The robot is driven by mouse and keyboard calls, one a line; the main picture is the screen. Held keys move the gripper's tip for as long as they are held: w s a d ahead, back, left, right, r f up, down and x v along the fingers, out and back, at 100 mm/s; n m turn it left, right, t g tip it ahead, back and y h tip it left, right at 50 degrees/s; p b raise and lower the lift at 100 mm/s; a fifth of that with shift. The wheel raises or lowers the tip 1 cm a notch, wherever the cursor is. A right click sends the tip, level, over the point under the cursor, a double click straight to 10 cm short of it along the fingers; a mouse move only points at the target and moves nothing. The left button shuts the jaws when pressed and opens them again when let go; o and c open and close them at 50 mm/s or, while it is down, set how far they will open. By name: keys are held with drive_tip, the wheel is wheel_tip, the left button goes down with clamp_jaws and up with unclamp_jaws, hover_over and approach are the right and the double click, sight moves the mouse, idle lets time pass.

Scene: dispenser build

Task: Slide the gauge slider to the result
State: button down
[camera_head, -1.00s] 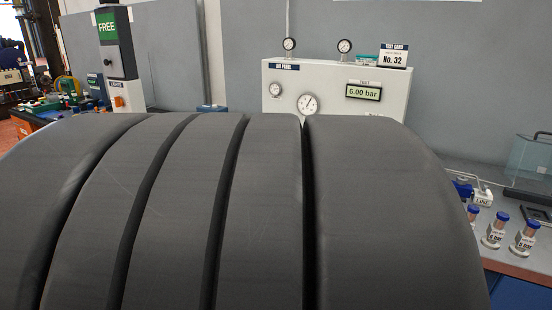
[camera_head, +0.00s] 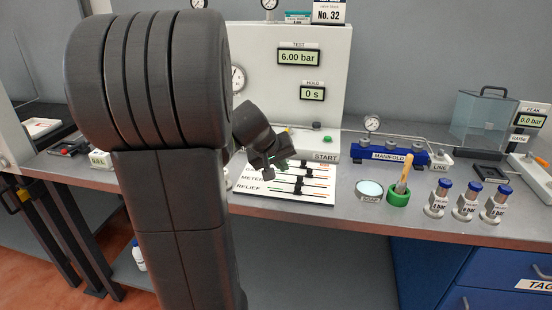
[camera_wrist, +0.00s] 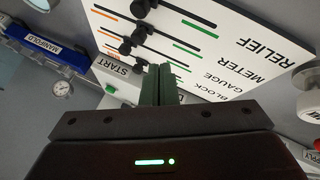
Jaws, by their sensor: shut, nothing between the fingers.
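The white slider board (camera_head: 270,196) lies on the bench under the test panel. It has rows lettered BLOCK, GAUGE, METER and RELIEF, each with a slot and a black knob. It appears upside down in the wrist view (camera_wrist: 255,25). There the gauge slider (camera_wrist: 125,47) seems to be the third knob down, left of the fingertips. My gripper (camera_head: 284,166) is shut and empty, its green fingers (camera_wrist: 160,70) over the board near the gauge and block knobs. I cannot tell whether they touch a knob. The head view partly hides the upper rows behind the gripper.
The panel displays read 6.00 bar (camera_head: 299,57) and 0 s (camera_head: 312,93). A START block with a green button (camera_head: 327,139) stands behind the board.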

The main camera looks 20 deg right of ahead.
sight(305, 176)
drive_tip(key=x, duration=0.3)
drive_tip(key=shift+d+f, duration=0.15)
drive_tip(key=shift+f, duration=0.2)
drive_tip(key=shift+d+f+p, duration=0.1)
drive_tip(key=shift+d+p, duration=0.4)
drive_tip(key=shift+d, duration=1.5)
drive_tip(key=s+d, duration=0.1)
drive_tip(key=d, duration=0.2)
drive_tip(key=s+d, duration=0.1)
drive_tip(key=shift+s+d, duration=0.15)
drive_tip(key=shift+s, duration=0.2)
drive_tip(key=v, duration=1.3)
drive_tip(key=shift+a+r+p, duration=0.25)
drive_tip(key=shift+r+p, duration=0.05)
drive_tip(key=shift+p, duration=0.1)
drive_tip(key=shift+s, duration=0.1)
